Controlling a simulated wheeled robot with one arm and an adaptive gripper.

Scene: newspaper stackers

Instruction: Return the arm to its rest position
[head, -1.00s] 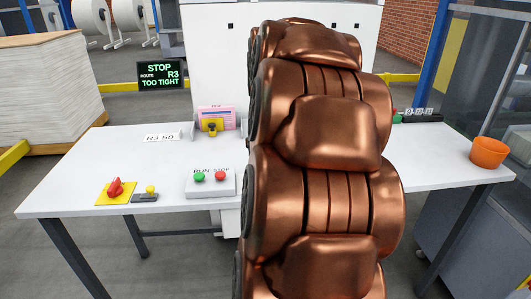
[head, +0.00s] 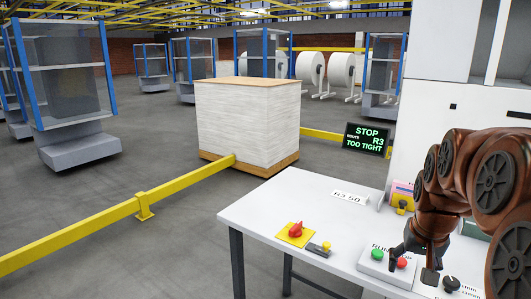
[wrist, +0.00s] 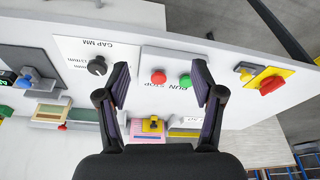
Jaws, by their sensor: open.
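My copper-coloured arm is bent at the right of the head view, with its gripper (head: 410,268) pointing down by the run/stop box. In the wrist view my gripper (wrist: 160,70) is open, its two dark fingers wide apart with nothing between them. The white run/stop box (head: 372,266) shows between and beyond the fingertips, with its green button (head: 377,254) and red button (head: 402,263). I cannot tell how far the fingertips are above the box.
The white table (head: 262,212) also carries a red knob on a yellow plate (head: 295,234) and a gap knob (head: 451,284). A sign (head: 367,138) reads STOP, R3, TOO TIGHT. A paper stack (head: 248,122) and a yellow rail (head: 90,226) stand on the left.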

